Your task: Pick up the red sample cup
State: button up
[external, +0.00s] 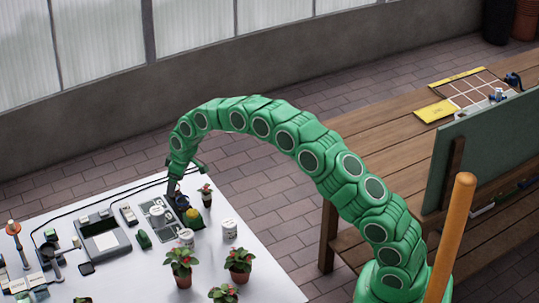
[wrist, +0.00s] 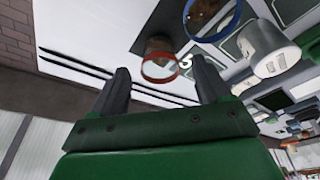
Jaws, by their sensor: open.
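The red sample cup (wrist: 160,68) shows in the wrist view as a clear cup with a red rim and brownish contents. It lies between the two dark fingers of my gripper (wrist: 161,72) as seen there, with visible space on both sides. My gripper is open and empty. In the external view, my gripper (external: 176,187) points down over the far part of the white table; the red cup cannot be made out there. A similar cup with a blue rim (wrist: 212,20) is close beside the red one in the wrist view.
A white cup (wrist: 272,52) stands near the blue-rimmed one. In the external view, white cups (external: 230,231), potted red-flowered plants (external: 181,265) and a grey device (external: 104,241) crowd the white table (external: 262,278). A wooden bench (external: 385,135) stands at right.

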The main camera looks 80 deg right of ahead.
jog(key=shift+x, duration=2)
jog(key=c, duration=1)
jog(key=shift+c, duration=0.2)
notch_tip(320, 180, up, 3)
jog(key=shift+w+r, duration=0.1)
jog(key=shift+r, duration=0.05)
jog(key=shift+s+r, duration=0.15)
jog(key=shift+s, duration=0.15)
jog(key=s+r, duration=0.1)
jog(key=r, duration=0.1)
jog(key=s+a+r, duration=0.1)
jog(key=s+r, duration=0.2)
jog(key=shift+s+a+r, duration=0.25)
jog(key=shift+s+r, duration=0.05)
jog(key=shift+r, duration=0.1)
jog(key=shift+s+a+r, duration=0.45)
jog(key=shift+s+r, duration=0.15)
jog(key=shift+s, duration=0.75)
jog(key=shift+s+a+r, duration=0.45)
jog(key=shift+s+r, duration=0.2)
jog(key=shift+s, duration=0.75)
jog(key=shift+s+a+r, duration=0.45)
jog(key=shift+s+r, duration=0.15)
jog(key=shift+s, duration=0.75)
jog(key=shift+c, duration=0.7)
